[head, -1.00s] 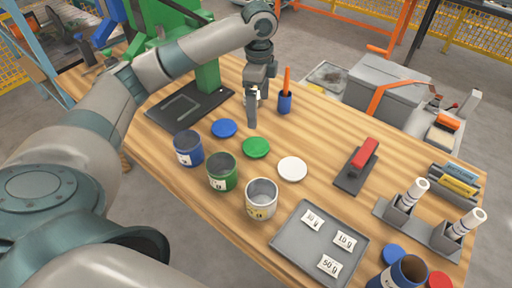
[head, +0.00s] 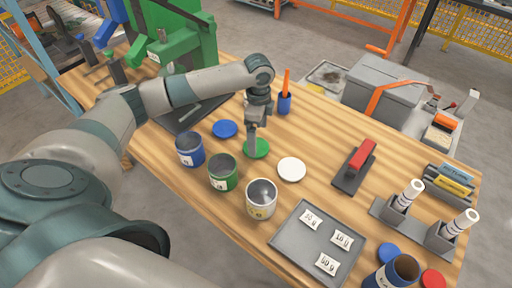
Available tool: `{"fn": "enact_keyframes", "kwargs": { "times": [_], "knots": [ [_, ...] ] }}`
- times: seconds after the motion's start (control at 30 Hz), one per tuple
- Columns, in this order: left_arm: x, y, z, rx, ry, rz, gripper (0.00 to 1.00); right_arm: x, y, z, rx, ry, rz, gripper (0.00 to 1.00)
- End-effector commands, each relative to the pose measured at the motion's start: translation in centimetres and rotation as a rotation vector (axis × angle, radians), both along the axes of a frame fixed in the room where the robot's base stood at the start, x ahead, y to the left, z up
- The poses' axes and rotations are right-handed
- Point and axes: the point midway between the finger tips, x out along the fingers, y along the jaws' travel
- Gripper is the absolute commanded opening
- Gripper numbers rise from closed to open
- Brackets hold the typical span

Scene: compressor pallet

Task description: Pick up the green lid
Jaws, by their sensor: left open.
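The green lid (head: 262,150) lies flat on the wooden table, behind the open green can (head: 223,175). My left gripper (head: 251,150) points down over the lid and hides part of its left side. The gripper is open with nothing seen between its fingers. I cannot tell whether the fingertips touch the lid or the table. My right gripper does not show.
A blue lid (head: 225,129) and a white lid (head: 292,169) lie either side. A blue can (head: 189,150) and a white can (head: 261,199) stand in front. A grey tray (head: 290,238) with sachets is near the front edge. A blue pen cup (head: 284,104) stands behind.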

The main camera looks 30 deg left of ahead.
Motion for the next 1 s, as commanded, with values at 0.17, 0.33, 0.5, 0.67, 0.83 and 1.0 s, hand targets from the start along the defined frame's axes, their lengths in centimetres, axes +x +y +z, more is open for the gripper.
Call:
{"fn": "enact_keyframes", "kwargs": {
  "times": [0.17, 0.33, 0.5, 0.67, 0.83, 1.0],
  "knots": [
    [0.0, 0.0, 0.0, 0.0, 0.0, 0.0, 0.93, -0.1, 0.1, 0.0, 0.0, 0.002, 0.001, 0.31],
    [0.0, 0.2, -0.7, 0.0, 0.002, 0.002, 0.93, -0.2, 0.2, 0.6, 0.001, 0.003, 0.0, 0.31],
    [-0.1, 0.7, -2.6, 0.001, 0.004, 0.002, 0.93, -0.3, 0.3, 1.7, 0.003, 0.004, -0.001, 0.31],
    [-0.1, 0.7, -4.5, 0.001, 0.001, 0.001, 0.93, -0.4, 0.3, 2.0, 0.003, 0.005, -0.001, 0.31],
    [0.0, 0.8, -5.2, 0.001, 0.0, 0.0, 0.93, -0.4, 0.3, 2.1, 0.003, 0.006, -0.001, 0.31],
    [0.0, 0.8, -5.2, 0.001, -0.001, 0.0, 0.93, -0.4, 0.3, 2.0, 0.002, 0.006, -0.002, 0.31]
  ]
}}
